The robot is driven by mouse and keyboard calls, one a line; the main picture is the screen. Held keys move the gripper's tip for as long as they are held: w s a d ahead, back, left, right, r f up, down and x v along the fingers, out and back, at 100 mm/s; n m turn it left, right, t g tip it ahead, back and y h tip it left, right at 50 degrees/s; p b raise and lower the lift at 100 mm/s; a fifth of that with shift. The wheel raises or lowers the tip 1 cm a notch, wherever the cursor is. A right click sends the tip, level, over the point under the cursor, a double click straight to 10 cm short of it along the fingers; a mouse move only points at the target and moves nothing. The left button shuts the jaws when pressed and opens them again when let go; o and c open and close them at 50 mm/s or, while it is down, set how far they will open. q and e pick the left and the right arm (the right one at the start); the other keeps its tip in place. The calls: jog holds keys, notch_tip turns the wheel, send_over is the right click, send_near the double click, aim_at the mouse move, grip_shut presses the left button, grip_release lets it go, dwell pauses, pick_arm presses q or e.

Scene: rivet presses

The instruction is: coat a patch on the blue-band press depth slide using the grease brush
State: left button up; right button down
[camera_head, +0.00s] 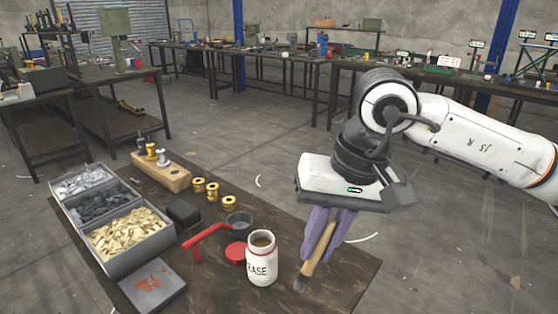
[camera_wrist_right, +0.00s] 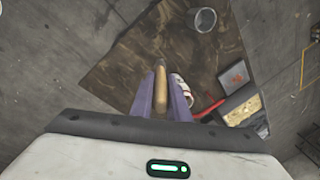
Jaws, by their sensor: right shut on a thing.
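The grease brush (camera_head: 318,250) has a wooden handle and points down and left toward the table. My right gripper (camera_head: 323,236) has purple fingers shut on its handle. In the right wrist view the handle (camera_wrist_right: 160,90) lies between the two fingers (camera_wrist_right: 160,104). The brush head (camera_head: 300,283) is just right of the open white grease jar (camera_head: 262,267), apart from it and low over the tabletop. The jar is partly hidden by a finger in the right wrist view (camera_wrist_right: 181,86). I cannot make out a blue-band press or its depth slide. My left gripper is out of view.
The dark tabletop (camera_head: 335,290) carries a red lid (camera_head: 237,253), a red bent bar (camera_head: 207,241), a dark cup (camera_head: 239,223), several brass spools (camera_head: 212,191), a wooden block (camera_head: 160,174), a parts tray (camera_head: 140,262) and a smeared grey pad (camera_head: 153,291). Other benches stand behind.

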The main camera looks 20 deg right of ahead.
jog(key=w+a+r+m+t+y+p, duration=0.2)
jog(key=w+a+r+m+t, duration=0.15)
jog(key=w+r, duration=0.35)
pick_arm(q)
jog(key=b, duration=0.1)
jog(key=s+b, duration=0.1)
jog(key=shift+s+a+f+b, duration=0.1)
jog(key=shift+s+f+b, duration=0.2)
jog(key=shift+b, duration=0.1)
pick_arm(e)
jog(key=shift+m+t, duration=0.25)
jog(key=f, duration=0.5)
jog(key=shift+s+d+f, duration=0.15)
jog(key=shift+s+d, duration=0.1)
jog(key=shift+s, duration=0.1)
pick_arm(q)
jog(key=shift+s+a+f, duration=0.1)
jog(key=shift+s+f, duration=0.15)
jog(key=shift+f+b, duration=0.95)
jog(key=shift+b, duration=0.05)
pick_arm(e)
jog(key=shift+s+f, duration=0.1)
jog(key=shift+f, duration=0.7)
dwell(0.5)
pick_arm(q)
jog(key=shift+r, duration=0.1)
pick_arm(e)
jog(key=shift+r, duration=0.15)
